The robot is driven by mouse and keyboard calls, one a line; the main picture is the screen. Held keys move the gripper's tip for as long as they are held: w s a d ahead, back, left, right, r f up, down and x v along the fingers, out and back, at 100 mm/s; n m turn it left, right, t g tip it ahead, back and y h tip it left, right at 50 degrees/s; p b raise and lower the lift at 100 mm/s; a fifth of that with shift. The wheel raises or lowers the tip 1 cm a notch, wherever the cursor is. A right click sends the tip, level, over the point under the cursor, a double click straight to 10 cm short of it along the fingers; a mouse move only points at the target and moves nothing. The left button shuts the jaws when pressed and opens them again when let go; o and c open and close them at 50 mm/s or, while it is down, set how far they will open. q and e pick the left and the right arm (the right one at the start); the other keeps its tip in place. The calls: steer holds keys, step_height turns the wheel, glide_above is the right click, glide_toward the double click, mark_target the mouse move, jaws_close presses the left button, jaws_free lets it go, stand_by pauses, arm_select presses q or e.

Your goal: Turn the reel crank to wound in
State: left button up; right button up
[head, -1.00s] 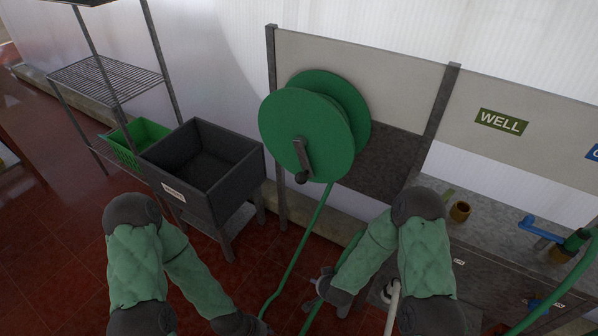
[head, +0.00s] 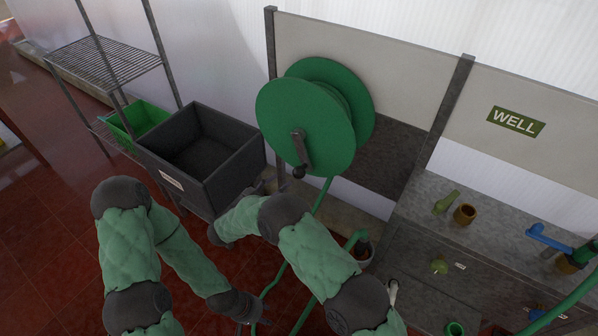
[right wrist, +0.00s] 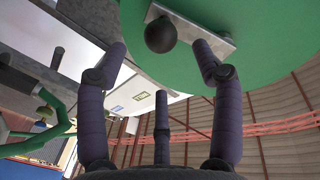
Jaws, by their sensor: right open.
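The green hose reel (head: 290,115) is mounted on the panel. Its grey crank (head: 298,145) hangs downward, with a dark knob (head: 299,172) at its lower end. My right gripper (head: 268,184) is just below and left of the knob, partly hidden by my arm. In the right wrist view, the open fingers (right wrist: 160,58) point at the dark knob (right wrist: 160,35) and the grey crank plate (right wrist: 205,32). The knob lies ahead between the fingertips, with no clear contact. My left gripper (head: 248,308) is low beside the green hose (head: 278,275); its jaws are unclear.
A dark sink basin (head: 200,150) stands left of the reel, close to my right forearm. A wire shelf (head: 100,65) with a green crate (head: 138,122) is farther left. A workbench (head: 440,240) with taps and pots is on the right, under a WELL sign (head: 515,121).

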mark_target(300, 173)
steer(key=b+x, duration=0.2)
steer(key=x, duration=0.7)
steer(key=shift+w, duration=0.15)
steer(key=shift+f, duration=0.1)
jaws_close()
